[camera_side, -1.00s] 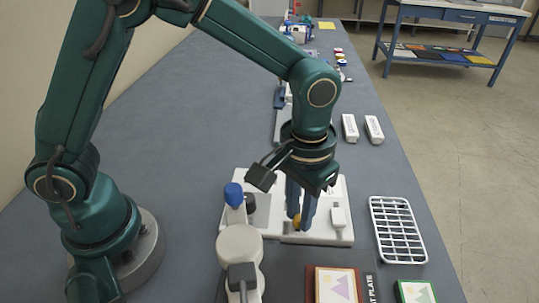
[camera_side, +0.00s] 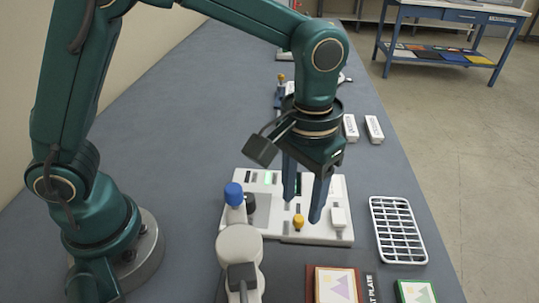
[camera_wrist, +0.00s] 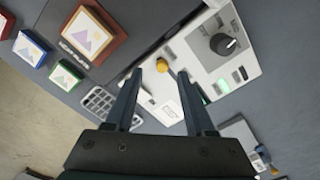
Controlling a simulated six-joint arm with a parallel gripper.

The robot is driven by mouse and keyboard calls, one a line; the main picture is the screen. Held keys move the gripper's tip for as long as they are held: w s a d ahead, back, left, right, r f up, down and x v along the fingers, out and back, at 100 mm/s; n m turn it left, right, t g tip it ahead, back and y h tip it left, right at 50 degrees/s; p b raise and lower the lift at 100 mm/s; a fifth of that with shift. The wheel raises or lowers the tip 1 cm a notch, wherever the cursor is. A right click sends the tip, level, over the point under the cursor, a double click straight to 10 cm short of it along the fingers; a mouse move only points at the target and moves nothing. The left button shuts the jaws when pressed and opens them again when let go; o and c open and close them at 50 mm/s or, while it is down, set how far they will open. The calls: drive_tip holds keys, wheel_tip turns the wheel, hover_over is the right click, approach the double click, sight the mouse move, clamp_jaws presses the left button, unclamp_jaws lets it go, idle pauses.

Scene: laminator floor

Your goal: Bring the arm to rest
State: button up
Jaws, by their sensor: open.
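My gripper (camera_side: 303,205) is open and empty, its two blue fingers pointing down above a white control panel (camera_side: 260,232). A yellow knob (camera_side: 298,222) on the panel stands below and between the fingertips, apart from them as far as I can tell. The wrist view shows my gripper (camera_wrist: 160,85) with fingers spread, the yellow knob (camera_wrist: 162,66) just beyond the gap. The panel also carries a black dial (camera_wrist: 229,43) and a lit green display (camera_side: 271,178).
A white wire rack (camera_side: 398,230) lies right of the panel. A white device with a blue knob (camera_side: 234,193) stands in front at left. Framed pictures (camera_side: 335,285) lie at the front. Two white boxes (camera_side: 374,129) lie farther back.

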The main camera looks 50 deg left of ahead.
drive_tip(key=shift+r, duration=0.65)
drive_tip(key=shift+w+a+r, duration=0.1)
drive_tip(key=shift+a, duration=0.05)
drive_tip(key=s+a+r+n+t, duration=0.2)
drive_tip(key=s+a+r+t, duration=0.15)
drive_tip(key=a+r, duration=0.45)
drive_tip(key=s+a+f+m+t, duration=0.2)
drive_tip(key=s+a+f, duration=0.1)
drive_tip(key=s, duration=0.3)
drive_tip(key=shift+a, duration=0.75)
